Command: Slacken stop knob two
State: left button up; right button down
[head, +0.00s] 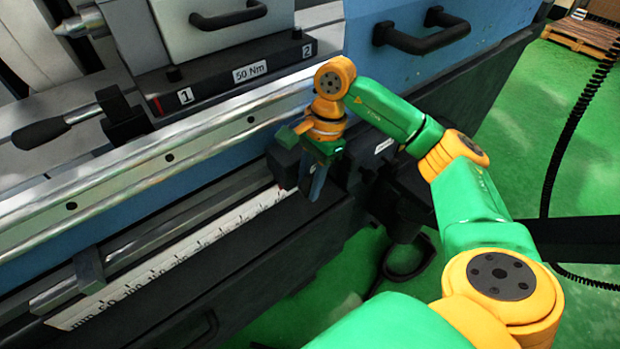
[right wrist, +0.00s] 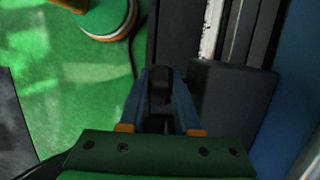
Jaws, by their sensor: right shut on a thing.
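My right gripper (head: 316,184) is at the front of the machine, beside a dark stop block (head: 284,164) on the lower rail. In the right wrist view, the gripper (right wrist: 160,98) has its two blue fingers on either side of a dark knob (right wrist: 160,88). It is shut on this knob, which looks like stop knob two. The dark block (right wrist: 232,100) is right beside the fingers in that view. In the head view the gripper hides the knob. My left gripper is not in view.
A second dark stop block (head: 88,268) is on the rail at lower left, above a white millimetre scale (head: 190,250). A black ledge (head: 225,75) carries labels 1, 50 Nm and 2. A lever handle (head: 42,132) is at left. Green floor (head: 590,150) is open at right.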

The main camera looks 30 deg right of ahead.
jog(key=h, duration=0.2)
jog(key=h+p, duration=0.1)
jog(key=h, duration=0.1)
jog(key=shift+a, duration=0.3)
jog(key=h+p, duration=0.3)
jog(key=h, duration=0.3)
jog(key=shift+a+t, duration=0.15)
jog(key=shift+t, duration=0.25)
jog(key=h, duration=0.2)
jog(key=shift+f+h, duration=0.3)
jog(key=shift+f+t+h+b, duration=0.25)
jog(key=shift+t+h+b, duration=0.1)
jog(key=shift+h, duration=1.45)
jog(key=c, duration=0.9)
grip_release()
jog(key=shift+a, duration=0.15)
